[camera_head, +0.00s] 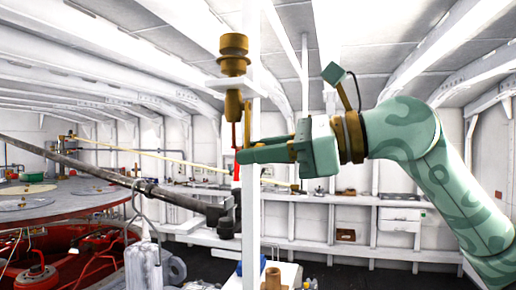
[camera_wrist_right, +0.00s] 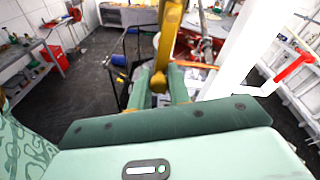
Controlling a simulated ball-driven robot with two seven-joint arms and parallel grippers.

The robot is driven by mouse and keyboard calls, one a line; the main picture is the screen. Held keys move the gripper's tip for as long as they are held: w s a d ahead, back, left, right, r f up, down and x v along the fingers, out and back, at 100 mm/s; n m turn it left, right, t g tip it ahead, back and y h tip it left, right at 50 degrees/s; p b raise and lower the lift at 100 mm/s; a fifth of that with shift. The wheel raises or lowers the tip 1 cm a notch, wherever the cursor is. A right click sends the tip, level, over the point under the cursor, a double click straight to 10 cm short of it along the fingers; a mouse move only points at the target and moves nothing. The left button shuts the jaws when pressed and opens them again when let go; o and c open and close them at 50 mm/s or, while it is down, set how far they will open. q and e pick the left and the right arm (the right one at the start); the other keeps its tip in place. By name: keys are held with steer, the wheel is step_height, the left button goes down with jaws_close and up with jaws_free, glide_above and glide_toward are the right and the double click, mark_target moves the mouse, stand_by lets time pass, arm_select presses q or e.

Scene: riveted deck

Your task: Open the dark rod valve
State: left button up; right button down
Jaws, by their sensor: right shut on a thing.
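A long dark rod (camera_head: 110,176) slants down from the left edge to a dark fitting (camera_head: 226,222) by a white post in the head view. I cannot tell which part of it is the valve's handle. My right gripper (camera_head: 243,154) is at the post, above that fitting and beside a thin red piece (camera_head: 236,172). In the right wrist view its fingers (camera_wrist_right: 160,88) are closed around a brass-coloured piece (camera_wrist_right: 168,45). The contact is hard to see in the head view. My left gripper is not in view.
A brass fixture (camera_head: 234,62) sits on a white bracket above my right gripper. The white post (camera_head: 252,215) stands close by. A round red-sided tank (camera_head: 65,222) is at the left. A red handle (camera_wrist_right: 296,65) shows at the right in the wrist view.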

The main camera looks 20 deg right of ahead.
steer(key=shift+w+d+r+n, duration=0.1)
steer(key=shift+w+n, duration=0.05)
steer(key=shift+n, duration=0.55)
steer(key=c, duration=1.3)
jaws_free()
steer(key=shift+c, duration=0.2)
steer(key=shift+d, duration=0.1)
steer(key=b+v, duration=0.3)
steer(key=v, duration=1.3)
steer(key=shift+s, duration=0.25)
